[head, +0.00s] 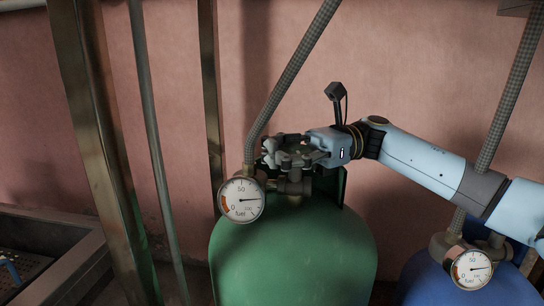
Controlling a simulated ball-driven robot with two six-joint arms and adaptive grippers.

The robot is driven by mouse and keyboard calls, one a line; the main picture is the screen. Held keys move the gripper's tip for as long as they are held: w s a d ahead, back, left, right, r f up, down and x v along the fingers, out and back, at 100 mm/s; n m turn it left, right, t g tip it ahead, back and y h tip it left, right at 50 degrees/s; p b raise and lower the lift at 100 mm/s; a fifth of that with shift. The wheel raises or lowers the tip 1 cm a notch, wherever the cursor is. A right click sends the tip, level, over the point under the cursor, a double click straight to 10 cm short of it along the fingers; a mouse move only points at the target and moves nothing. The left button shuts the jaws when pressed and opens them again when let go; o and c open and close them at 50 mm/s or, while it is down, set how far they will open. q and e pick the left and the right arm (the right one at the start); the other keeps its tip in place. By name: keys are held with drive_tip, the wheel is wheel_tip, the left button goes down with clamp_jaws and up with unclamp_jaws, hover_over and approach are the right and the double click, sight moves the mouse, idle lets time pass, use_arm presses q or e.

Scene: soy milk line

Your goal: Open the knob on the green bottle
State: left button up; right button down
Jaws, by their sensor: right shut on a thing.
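The green bottle (294,258) stands upright in the lower middle of the head view, with a round gauge (241,200) on the left of its valve. The knob (272,158) on top of the valve is grey and mostly hidden by my gripper. My right gripper (283,152) comes in from the right, level with the bottle's top, and is shut on the knob. How far the knob is turned cannot be told. My left gripper is not in view.
A braided hose (290,82) rises from the green bottle's valve. A blue bottle (463,287) with its own gauge (471,269) stands at the right under my arm. Metal posts (100,140) stand at the left, beside a sink-like trough (55,257). A pink wall is behind.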

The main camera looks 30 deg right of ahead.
drive_tip(key=shift+w+d, duration=0.1)
drive_tip(key=shift+w, duration=0.05)
drive_tip(key=c, duration=1.5)
unclamp_jaws()
drive_tip(key=shift+d, duration=0.2)
drive_tip(key=o, duration=0.6)
drive_tip(key=shift+a, duration=0.15)
drive_tip(key=d, duration=1.2)
drive_tip(key=shift+s, duration=0.35)
